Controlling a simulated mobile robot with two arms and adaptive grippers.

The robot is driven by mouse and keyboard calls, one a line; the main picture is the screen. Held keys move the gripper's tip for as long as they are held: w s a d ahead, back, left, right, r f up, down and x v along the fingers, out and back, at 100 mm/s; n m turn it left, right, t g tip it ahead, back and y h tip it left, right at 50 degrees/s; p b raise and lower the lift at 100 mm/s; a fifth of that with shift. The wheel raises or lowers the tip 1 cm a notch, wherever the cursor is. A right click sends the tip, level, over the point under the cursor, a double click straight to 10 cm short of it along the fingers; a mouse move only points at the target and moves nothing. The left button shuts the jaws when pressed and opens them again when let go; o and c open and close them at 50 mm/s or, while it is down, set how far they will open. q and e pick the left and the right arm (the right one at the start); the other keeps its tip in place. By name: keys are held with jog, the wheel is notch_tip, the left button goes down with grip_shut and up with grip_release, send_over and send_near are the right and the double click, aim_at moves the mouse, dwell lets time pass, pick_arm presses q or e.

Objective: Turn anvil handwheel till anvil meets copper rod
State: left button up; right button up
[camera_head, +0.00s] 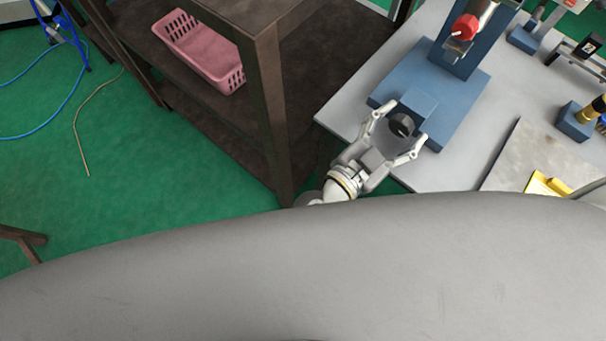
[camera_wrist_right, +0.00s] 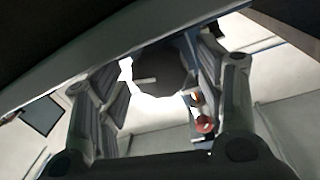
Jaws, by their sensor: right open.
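The blue machine (camera_head: 447,66) stands on the grey table, with a lower block and a taller column. A dark round handwheel (camera_head: 401,126) sits at the block's near end. It also shows as a dark disc in the right wrist view (camera_wrist_right: 162,72). My right gripper (camera_head: 405,121) is open, with one finger on each side of the wheel. I cannot tell whether the fingers touch it. A red knob (camera_head: 465,27) is on the upper part of the machine. I cannot make out the anvil or the copper rod with certainty. My left gripper is not in view.
A dark brown shelf (camera_head: 262,90) with a pink basket (camera_head: 205,52) stands left of the table. On the right of the grey table (camera_head: 480,140) are a flat plate (camera_head: 535,155), a yellow item (camera_head: 546,186) and a small blue stand (camera_head: 577,119). Green floor is open at left.

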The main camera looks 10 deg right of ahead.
jog(key=shift+n+b, duration=0.35)
jog(key=shift+n, duration=0.55)
jog(key=p+v, duration=0.3)
jog(key=v, duration=0.7)
jog(key=w+a+f+n+t+y, duration=0.7)
jog(key=n+t+y, duration=0.1)
jog(key=t, duration=0.1)
notch_tip(320, 180, down, 21)
jog(key=s+a+n+g+y+p, duration=0.1)
jog(key=a+n+g+y, duration=0.1)
jog(key=n+g+y, duration=0.3)
jog(key=n+y, duration=0.2)
jog(key=y, duration=0.2)
jog(key=shift+s+a+r+n+y, duration=0.2)
jog(key=shift+s+a+n+y, duration=0.1)
jog(key=shift+a, duration=0.05)
